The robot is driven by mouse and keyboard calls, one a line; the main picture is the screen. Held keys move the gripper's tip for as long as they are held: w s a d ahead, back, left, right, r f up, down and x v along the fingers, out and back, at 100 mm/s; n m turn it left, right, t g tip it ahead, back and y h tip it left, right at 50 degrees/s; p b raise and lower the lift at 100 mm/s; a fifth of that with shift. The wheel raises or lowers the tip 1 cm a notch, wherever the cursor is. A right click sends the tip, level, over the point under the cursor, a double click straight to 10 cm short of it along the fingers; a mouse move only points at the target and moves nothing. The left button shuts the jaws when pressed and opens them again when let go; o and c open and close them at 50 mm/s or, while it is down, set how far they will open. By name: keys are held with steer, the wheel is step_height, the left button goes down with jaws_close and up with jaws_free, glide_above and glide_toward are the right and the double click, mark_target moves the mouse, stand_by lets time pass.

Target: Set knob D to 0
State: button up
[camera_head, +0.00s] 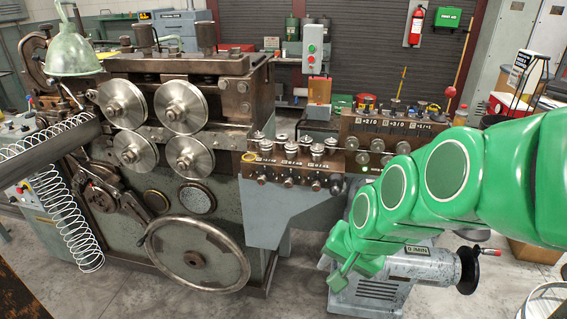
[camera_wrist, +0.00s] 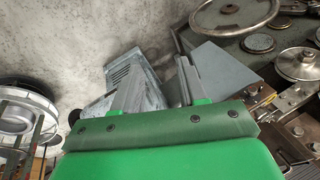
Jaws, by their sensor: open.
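A dark brown block with a row of small knobs (camera_head: 290,181) sits on the grey bracket of the coiler, at the centre of the head view. A second block with knobs and number labels (camera_head: 378,144) stands to its right and a little further back. The labels are too small to read surely, so I cannot tell which knob is D. My gripper (camera_head: 343,272) points down at the lower right of the knob blocks, apart from them. In the wrist view my gripper (camera_wrist: 158,76) has its two fingers spread with nothing between them.
The coiler's large handwheel (camera_head: 197,256) is left of my gripper. A grey motor unit with a dark handwheel (camera_head: 468,269) stands low, behind and below my arm. A wire spring (camera_head: 62,205) hangs at the left. Bare floor (camera_head: 285,290) shows between handwheel and motor unit.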

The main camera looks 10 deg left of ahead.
mark_target(261, 182)
steer(key=w+a+r+m+t+y, duration=0.2)
steer(key=w+a+m+t+y, duration=0.45)
steer(key=w+a+m, duration=1.1)
steer(key=w+a+f+m+t+h, duration=0.7)
steer(key=w+f+m+t+h, duration=0.25)
steer(key=m, duration=0.45)
steer(key=shift+n+g, duration=0.25)
steer(key=shift+g, duration=0.05)
steer(key=shift+w+d, duration=0.1)
steer(key=shift+w, duration=3.55)
steer(key=shift+c, duration=0.2)
steer(key=c, duration=0.7)
